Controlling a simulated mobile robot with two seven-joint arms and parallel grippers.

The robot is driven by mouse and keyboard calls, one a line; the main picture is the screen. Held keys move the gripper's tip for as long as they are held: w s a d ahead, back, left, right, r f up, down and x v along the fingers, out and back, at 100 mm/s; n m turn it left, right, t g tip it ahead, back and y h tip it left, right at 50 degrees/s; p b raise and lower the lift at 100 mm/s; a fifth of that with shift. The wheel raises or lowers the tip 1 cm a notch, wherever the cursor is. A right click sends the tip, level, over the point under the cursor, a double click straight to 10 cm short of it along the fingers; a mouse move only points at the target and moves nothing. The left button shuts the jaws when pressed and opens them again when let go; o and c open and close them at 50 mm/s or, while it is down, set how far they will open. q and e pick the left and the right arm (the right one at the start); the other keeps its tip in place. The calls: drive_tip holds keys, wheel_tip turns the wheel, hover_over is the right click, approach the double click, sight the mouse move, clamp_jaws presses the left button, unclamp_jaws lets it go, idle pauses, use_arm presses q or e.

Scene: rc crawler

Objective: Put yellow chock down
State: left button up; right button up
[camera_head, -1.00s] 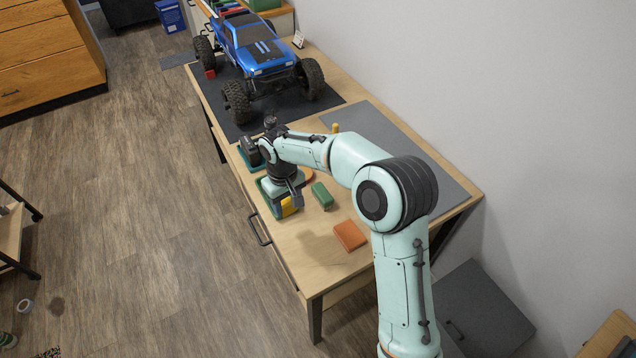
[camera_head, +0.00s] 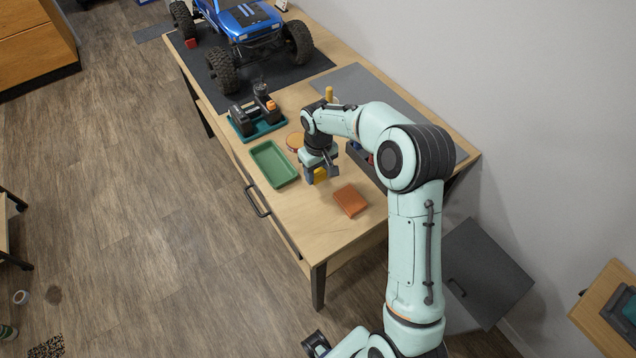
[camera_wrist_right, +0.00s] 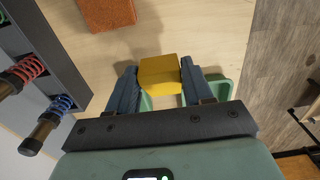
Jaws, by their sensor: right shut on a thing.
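My right gripper (camera_head: 316,178) is shut on the yellow chock (camera_head: 320,174). It points down over the table, between the green tray (camera_head: 283,181) and an orange block (camera_head: 350,200). In the right wrist view the yellow chock (camera_wrist_right: 160,75) sits between the two blue-grey fingers (camera_wrist_right: 158,85). I cannot tell whether its underside touches the table. The green block seen earlier is not clearly visible now. A dark end of my left arm (camera_head: 316,343) shows at the bottom edge of the head view; its jaws are unclear.
The green tray looks empty. The blue crawler (camera_head: 245,20) stands on a dark mat (camera_head: 285,78). A grey bin with red and blue springs (camera_wrist_right: 45,75) lies close by. The near table corner is clear.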

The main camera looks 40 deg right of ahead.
drive_tip(key=shift+f, duration=2.95)
drive_tip(key=shift+f, duration=0.1)
drive_tip(key=o, duration=1.1)
